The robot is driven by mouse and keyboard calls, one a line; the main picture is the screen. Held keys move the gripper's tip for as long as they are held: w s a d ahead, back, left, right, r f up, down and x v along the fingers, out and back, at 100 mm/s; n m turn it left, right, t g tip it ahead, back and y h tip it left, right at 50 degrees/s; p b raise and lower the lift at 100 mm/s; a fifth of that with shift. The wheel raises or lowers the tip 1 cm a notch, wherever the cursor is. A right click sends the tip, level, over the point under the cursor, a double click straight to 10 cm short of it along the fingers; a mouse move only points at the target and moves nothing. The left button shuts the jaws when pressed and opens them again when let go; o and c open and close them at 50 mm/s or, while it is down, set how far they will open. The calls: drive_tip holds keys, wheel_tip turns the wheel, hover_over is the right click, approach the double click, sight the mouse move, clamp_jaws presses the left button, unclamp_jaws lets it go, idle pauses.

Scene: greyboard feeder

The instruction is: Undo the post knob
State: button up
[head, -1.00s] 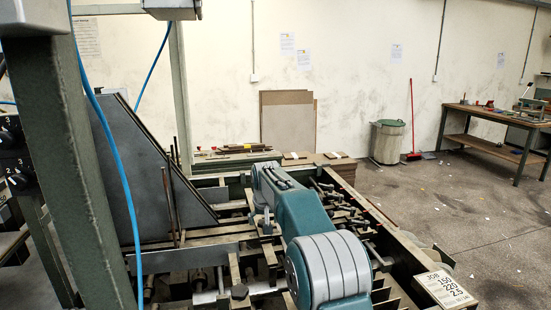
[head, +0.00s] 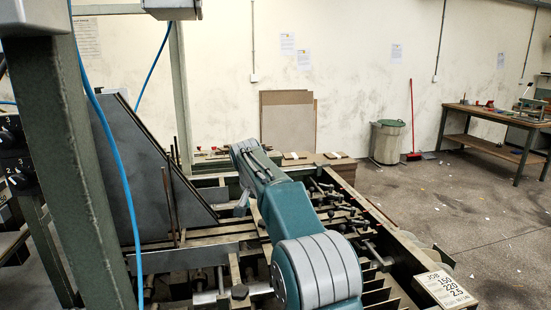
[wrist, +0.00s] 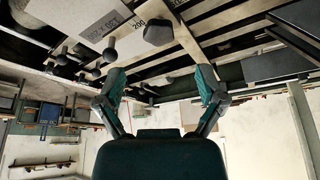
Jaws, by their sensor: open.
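A dark, many-sided knob (wrist: 158,28) sits on a pale rail in the wrist view, beyond and between my fingertips and apart from them. A similar dark knob (head: 239,291) shows at the bottom of the head view, left of my arm. I cannot tell for sure that they are the same knob or the post knob. My gripper (wrist: 160,76) is open, its two teal-padded fingers wide apart with nothing between them. In the head view my arm stretches over the feeder bed, and its end is mostly hidden.
Several black knobbed levers (head: 338,213) line the bed right of my arm. A tall grey slanted plate (head: 140,180) stands at left. A job card (head: 443,289) sits at the front right corner. A blue hose (head: 125,185) hangs at left.

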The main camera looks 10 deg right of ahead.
drive_tip(key=w+d+r+n+t, duration=0.4)
drive_tip(key=w+n+t, duration=0.2)
drive_tip(key=n, duration=0.5)
drive_tip(key=w+d+r+n+t+y, duration=0.1)
drive_tip(key=w+d+r+n+t, duration=0.3)
drive_tip(key=w+n, duration=0.4)
drive_tip(key=r+n+t, duration=0.1)
drive_tip(key=n+t, duration=0.1)
drive_tip(key=n, duration=0.2)
drive_tip(key=shift+t+y, duration=0.3)
